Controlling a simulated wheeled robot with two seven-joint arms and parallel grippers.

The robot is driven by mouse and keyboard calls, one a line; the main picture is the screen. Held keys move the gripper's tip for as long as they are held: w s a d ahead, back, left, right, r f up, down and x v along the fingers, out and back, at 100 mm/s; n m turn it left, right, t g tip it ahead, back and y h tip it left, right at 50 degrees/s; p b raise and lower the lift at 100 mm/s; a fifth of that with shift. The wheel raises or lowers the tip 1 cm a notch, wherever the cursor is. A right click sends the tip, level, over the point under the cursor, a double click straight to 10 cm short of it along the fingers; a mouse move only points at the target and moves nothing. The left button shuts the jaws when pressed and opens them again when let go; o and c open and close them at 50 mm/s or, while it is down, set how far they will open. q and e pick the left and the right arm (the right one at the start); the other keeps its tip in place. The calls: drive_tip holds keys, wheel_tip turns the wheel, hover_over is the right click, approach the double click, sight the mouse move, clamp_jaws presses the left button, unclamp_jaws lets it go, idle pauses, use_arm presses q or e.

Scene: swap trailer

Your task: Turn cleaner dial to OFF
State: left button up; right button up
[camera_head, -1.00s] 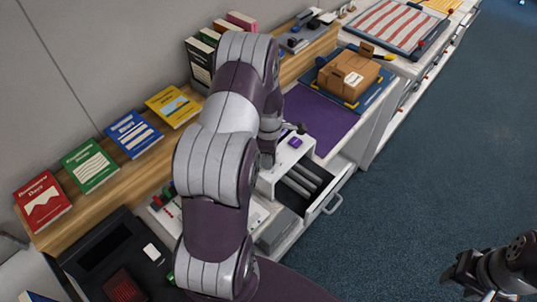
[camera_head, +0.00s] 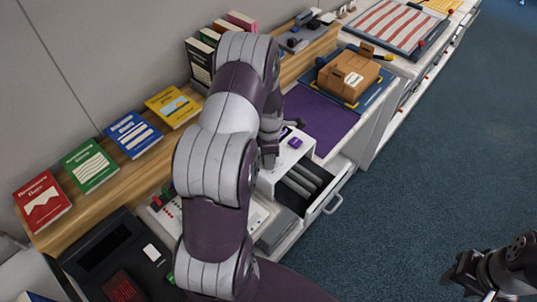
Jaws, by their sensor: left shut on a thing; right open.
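A white box-shaped unit (camera_head: 268,187) stands on the counter beside an open drawer, with a small purple part (camera_head: 295,142) on its top. It may be the cleaner; I cannot make out a dial or its marking. My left arm reaches across the middle of the view, and my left gripper (camera_head: 291,126) is at the back of the white unit, mostly hidden behind the arm. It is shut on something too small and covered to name. My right gripper (camera_head: 462,279) is open and empty over the floor at the lower right, away from the counter.
The open drawer (camera_head: 331,204) holds several grey bars. A purple mat (camera_head: 318,118) and a cardboard box (camera_head: 348,78) on a blue tray lie behind. Books, including a yellow one (camera_head: 173,106), line the wooden ledge. A dark device (camera_head: 115,262) sits at the lower left. The right-hand floor is clear.

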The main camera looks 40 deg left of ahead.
use_arm(q)
drive_tip(key=o, duration=1.1)
drive_tip(key=shift+c, duration=0.2)
drive_tip(key=shift+r, duration=0.1)
wheel_tip(320, 180, up, 13)
drive_tip(key=b, duration=0.2)
drive_tip(key=shift+f, duration=0.2)
drive_tip(key=s+d+m, duration=0.6)
drive_tip(key=d+m, duration=0.2)
drive_tip(key=m, duration=0.5)
drive_tip(key=s+d+m+t, duration=0.1)
drive_tip(key=s+d+m, duration=0.4)
drive_tip(key=m, duration=0.8)
drive_tip(key=d, duration=0.3)
drive_tip(key=shift+s+d, duration=0.25)
drive_tip(key=shift+s, duration=0.1)
